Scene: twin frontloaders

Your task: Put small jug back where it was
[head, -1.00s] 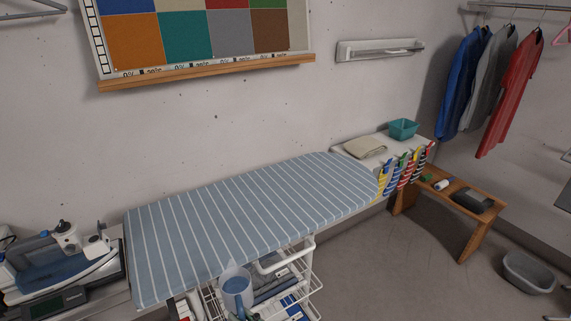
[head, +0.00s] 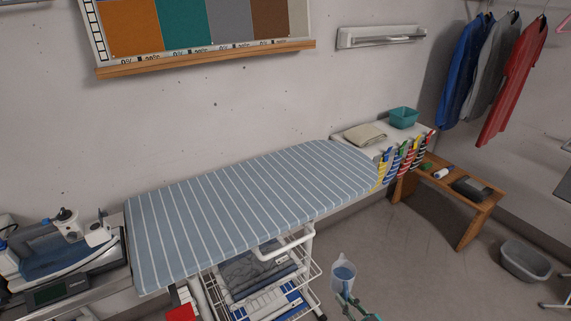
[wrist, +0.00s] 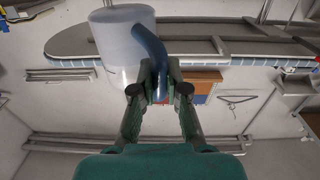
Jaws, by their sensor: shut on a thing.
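The small jug (head: 343,273) is a translucent pale blue cup with a blue handle. In the head view it is in the air at the lower middle, to the right of the wire cart, and looks roughly upright. My gripper (head: 357,303) is just below and right of it. In the wrist view the jug (wrist: 120,38) fills the upper left, and my gripper (wrist: 160,92) is shut on its blue handle (wrist: 152,50). The jug's inside is hard to make out.
A striped ironing board (head: 250,195) spans the middle. A wire cart (head: 307,290) with folded cloth stands below it. An iron and scale (head: 65,288) are at left. A wooden bench (head: 470,222) and grey basin (head: 525,262) are at right. Floor between cart and bench is clear.

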